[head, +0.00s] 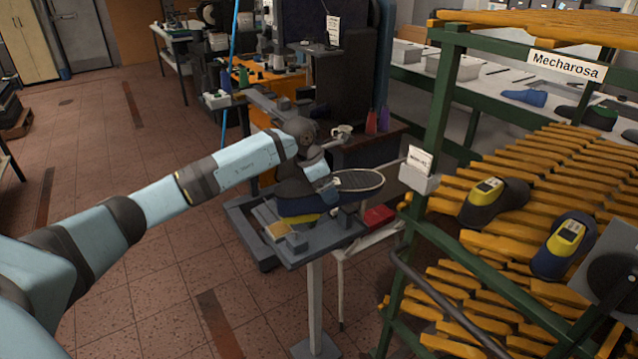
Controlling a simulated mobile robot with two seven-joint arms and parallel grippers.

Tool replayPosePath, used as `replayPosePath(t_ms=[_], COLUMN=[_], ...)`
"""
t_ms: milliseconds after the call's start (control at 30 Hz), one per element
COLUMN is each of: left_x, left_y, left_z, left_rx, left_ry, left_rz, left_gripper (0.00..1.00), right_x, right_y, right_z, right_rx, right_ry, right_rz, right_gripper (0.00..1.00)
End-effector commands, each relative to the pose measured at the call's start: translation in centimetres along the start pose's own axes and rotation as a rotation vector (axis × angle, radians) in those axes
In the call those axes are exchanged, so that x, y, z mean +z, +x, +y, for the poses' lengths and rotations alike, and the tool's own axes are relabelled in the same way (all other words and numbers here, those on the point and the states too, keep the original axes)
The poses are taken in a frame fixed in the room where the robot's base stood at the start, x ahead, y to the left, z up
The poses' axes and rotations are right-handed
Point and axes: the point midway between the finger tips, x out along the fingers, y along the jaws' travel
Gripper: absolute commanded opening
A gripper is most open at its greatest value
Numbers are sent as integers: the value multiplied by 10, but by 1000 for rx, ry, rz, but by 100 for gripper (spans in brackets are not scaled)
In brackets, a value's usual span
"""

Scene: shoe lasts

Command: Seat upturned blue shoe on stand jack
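The blue shoe (300,207) is upturned at the stand jack, with its grey, pale-rimmed sole (360,180) facing up. A yellow patch shows low on its side. The stand jack (325,240) is a grey plate with blocks on a single pale post. My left arm reaches in from the left, and my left gripper (320,176) is at the shoe, beside the near end of the sole. The wrist and shoe hide the fingertips, so their grip is unclear. I cannot tell whether the shoe rests fully on the jack. My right gripper is not in view.
A green rack (440,120) with yellow slats stands close on the right, holding shoes with yellow patches (494,204), (562,246). A red box (378,216) sits just right of the jack. A cluttered workbench (360,150) is behind. The tiled floor at left is clear.

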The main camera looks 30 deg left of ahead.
Motion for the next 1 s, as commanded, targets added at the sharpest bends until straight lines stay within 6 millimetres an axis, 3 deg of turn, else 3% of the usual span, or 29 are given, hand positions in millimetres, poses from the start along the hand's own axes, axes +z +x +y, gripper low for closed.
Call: replayPosePath(t_ms=[100,300,1000], left_x=[1,0,-13], left_y=[-8,-17,14], left_z=[21,38,39], left_rx=[71,128,132], left_ry=[-163,-306,-319], left_rz=[-4,-2,0], left_gripper=[29,29,29], right_x=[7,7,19], right_y=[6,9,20], right_z=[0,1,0], right_rx=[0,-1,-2], right_ry=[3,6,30], right_rz=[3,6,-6], right_gripper=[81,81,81])
